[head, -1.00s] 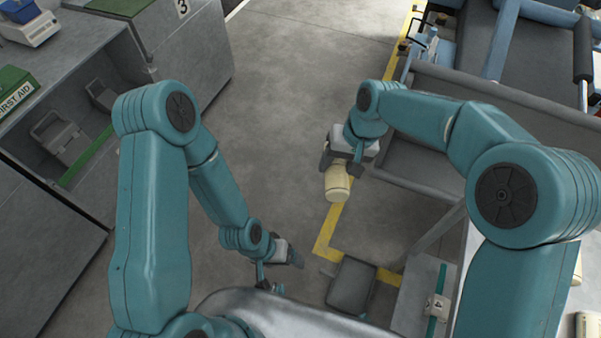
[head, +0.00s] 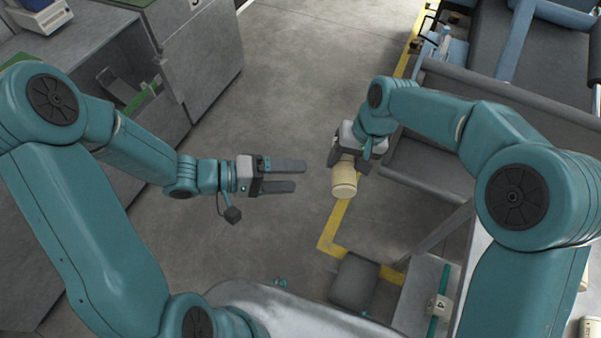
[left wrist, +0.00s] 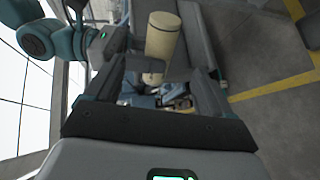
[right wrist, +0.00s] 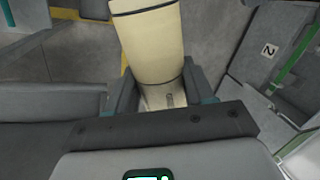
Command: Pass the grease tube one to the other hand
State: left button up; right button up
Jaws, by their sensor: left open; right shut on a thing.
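The grease tube (head: 345,180) is a cream cylinder with dark bands, held in the air by my right gripper (head: 350,157). In the right wrist view the tube (right wrist: 148,45) stands between the two fingers (right wrist: 160,92), which are shut on it. My left gripper (head: 283,175) is open and empty, its fingers pointing right at the tube, a short gap away. In the left wrist view the tube (left wrist: 162,38) shows ahead, beyond the open fingers (left wrist: 152,75). The part of the tube inside my right gripper is hidden in the head view.
A grey cabinet (head: 205,65) stands at the back left, beside a workbench. A grey machine with rails (head: 480,85) is at the right. Bare floor (head: 300,60) with a yellow line (head: 335,225) lies between. The air between the grippers is clear.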

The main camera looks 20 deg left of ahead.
aim_at(334, 177)
pick_arm(q)
jog(key=x, duration=1.1)
jog(key=shift+d+f, duration=0.15)
jog(key=shift+d, duration=0.15)
jog(key=c, duration=1.1)
jog(key=shift+c, duration=0.3)
pick_arm(e)
jog(key=o, duration=1.1)
jog(key=shift+o, duration=0.2)
